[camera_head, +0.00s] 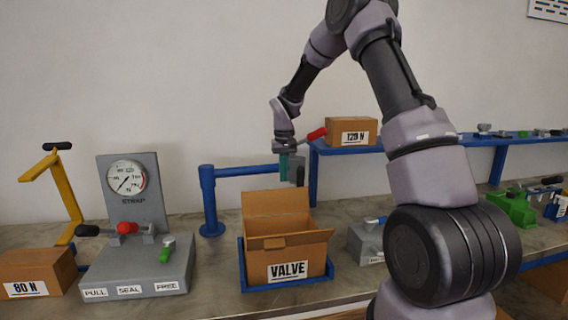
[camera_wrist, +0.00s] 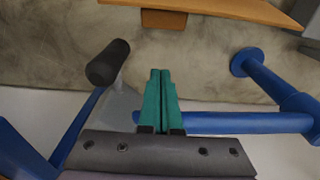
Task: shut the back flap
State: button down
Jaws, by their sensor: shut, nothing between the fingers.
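The VALVE box (camera_head: 286,271) is brown cardboard and sits in a blue tray (camera_head: 243,279) on the bench. Its back flap (camera_head: 278,203) stands up, tilted at the rear edge. Other flaps show at the front and right side of the opening. My gripper (camera_head: 284,172) hangs above and behind the box, its teal fingers pointing down and apart from the back flap. In the wrist view the teal fingers (camera_wrist: 161,95) are together and empty. A cardboard edge (camera_wrist: 215,10) of the box shows at the top there. The inside of the box is mostly hidden.
A blue post with a horizontal bar (camera_head: 208,200) stands behind the box, close to my gripper. A gauge stand (camera_head: 133,190) is left, with an 80 N box (camera_head: 36,272) beyond. A blue shelf (camera_head: 345,149) holds a 120 N box (camera_head: 351,130).

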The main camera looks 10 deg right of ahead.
aim_at(275, 201)
jog(key=s, duration=0.1)
jog(key=s+f, duration=0.2)
jog(key=shift+s, duration=0.35)
